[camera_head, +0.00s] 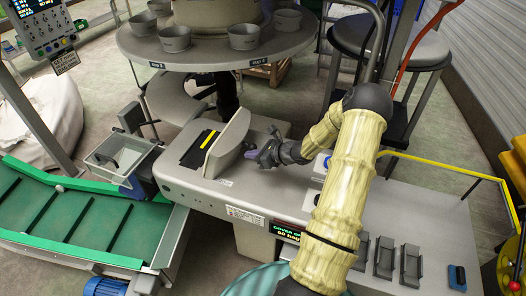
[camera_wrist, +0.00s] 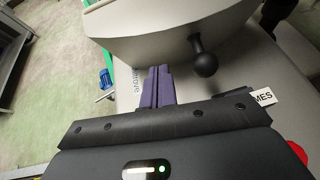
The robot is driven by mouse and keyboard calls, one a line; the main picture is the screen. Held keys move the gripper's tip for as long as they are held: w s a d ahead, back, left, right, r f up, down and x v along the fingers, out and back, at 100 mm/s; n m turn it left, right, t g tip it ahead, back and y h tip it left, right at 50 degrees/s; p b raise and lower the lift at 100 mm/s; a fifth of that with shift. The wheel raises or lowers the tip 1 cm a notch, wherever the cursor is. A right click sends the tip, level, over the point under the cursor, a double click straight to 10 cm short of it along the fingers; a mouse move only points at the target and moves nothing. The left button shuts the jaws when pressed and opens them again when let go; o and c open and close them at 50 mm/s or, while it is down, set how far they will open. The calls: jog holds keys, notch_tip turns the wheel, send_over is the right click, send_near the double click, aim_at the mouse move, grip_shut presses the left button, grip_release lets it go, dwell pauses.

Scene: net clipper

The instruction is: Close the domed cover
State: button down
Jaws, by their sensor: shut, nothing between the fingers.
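The domed cover (camera_head: 229,143) stands raised on the grey machine, to the right of a black slotted opening with a yellow strip (camera_head: 203,143). In the wrist view the cover (camera_wrist: 150,30) fills the top, with a black ball knob (camera_wrist: 204,62) sticking out from it. My gripper (camera_head: 252,154) is on the right side of the cover, and its purple fingers (camera_wrist: 157,82) are shut and empty. In the wrist view the fingertips lie just left of the knob and apart from it. I cannot tell whether they touch the cover.
A round table (camera_head: 140,45) with several grey cups stands behind the machine. A green conveyor (camera_head: 75,215) and a grey bin (camera_head: 120,158) are at left. Black trays (camera_head: 384,258) lie on the machine's front right. A yellow rail (camera_head: 440,162) runs at right.

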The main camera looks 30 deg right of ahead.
aim_at(236, 149)
jog(key=shift+w+a+r+p, duration=0.35)
jog(key=shift+w+a, duration=0.05)
jog(key=shift+w, duration=0.3)
jog(key=shift+w+a+r+p, duration=0.3)
jog(key=shift+w+a, duration=0.05)
jog(key=shift+w, duration=0.35)
jog(key=shift+r, duration=0.1)
